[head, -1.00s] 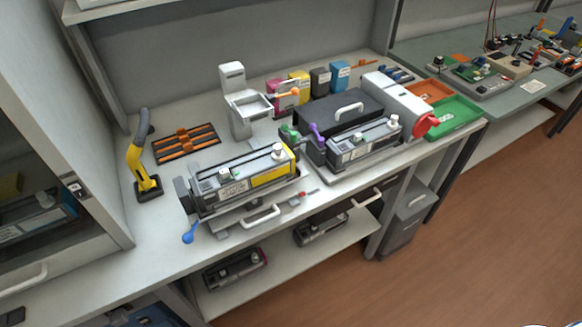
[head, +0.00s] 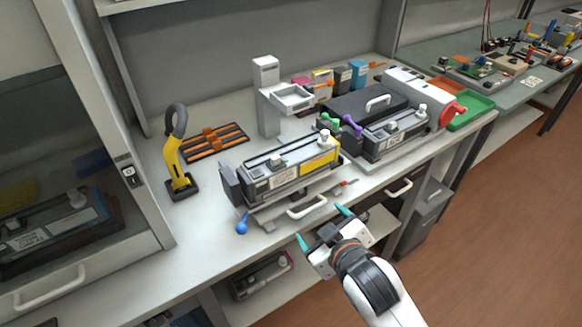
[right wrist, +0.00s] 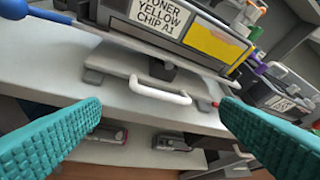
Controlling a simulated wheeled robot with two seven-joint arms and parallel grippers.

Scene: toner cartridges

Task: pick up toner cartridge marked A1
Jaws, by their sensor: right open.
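The toner cartridge marked A1 (head: 292,168) is a grey unit with a yellow panel, lying on a stand on the white bench. In the right wrist view its label (right wrist: 158,12) reads "TONER YELLOW CHIP A1", and its yellow panel (right wrist: 213,41) shows beside it. A white handle (head: 308,207) sticks out at the front of the stand and also shows in the right wrist view (right wrist: 160,91). My right gripper (head: 322,226) is open and empty, in front of the bench edge and apart from the cartridge and handle. My left gripper is not in view.
A blue-knobbed lever (head: 242,226) sits at the stand's left. A second cartridge unit (head: 395,136) stands to the right. A yellow and black tool (head: 178,165) stands at left. A shelf below the bench holds another cartridge (head: 262,277). A glass-fronted cabinet (head: 60,200) bounds the left.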

